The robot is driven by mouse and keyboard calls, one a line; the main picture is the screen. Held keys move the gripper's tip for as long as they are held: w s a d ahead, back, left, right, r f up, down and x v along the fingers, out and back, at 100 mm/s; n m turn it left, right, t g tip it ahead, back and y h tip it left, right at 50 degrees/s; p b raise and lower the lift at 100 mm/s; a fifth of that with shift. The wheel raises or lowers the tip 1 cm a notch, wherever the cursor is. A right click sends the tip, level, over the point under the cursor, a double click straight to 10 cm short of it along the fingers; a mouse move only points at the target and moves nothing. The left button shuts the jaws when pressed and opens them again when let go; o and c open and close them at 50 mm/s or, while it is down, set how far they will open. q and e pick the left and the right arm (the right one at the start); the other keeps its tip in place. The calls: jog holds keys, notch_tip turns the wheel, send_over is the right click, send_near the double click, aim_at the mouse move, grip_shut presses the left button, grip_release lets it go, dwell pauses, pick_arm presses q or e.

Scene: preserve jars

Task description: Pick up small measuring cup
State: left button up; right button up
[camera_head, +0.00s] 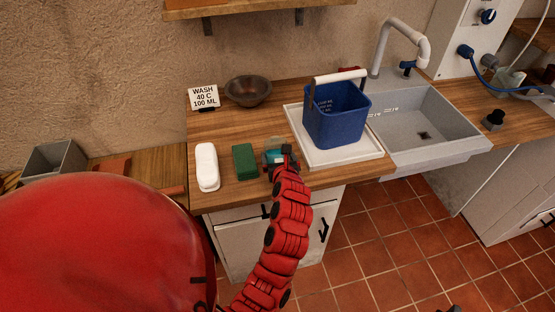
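The small measuring cup (273,156), a teal and whitish shape, is on the wooden counter between the green block and the white tray. The gripper covers part of the cup. Its fingers are too small and too overlapped with the cup to tell whether they are open or shut on it. My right gripper cannot be made out.
A white bar (207,167) and a green block (245,161) lie left of the cup. A blue bucket (337,120) stands in the white tray (318,161) on its right. Behind are a dark bowl (248,91) and a wash sign (204,97). A grey sink (424,135) is farther right.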

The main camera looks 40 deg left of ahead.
pick_arm(q)
jog(key=c, duration=0.5)
notch_tip(320, 180, up, 10)
jog(key=shift+r+b, duration=0.1)
jog(key=shift+b, duration=0.75)
jog(key=o, duration=0.9)
jog(key=c, duration=1)
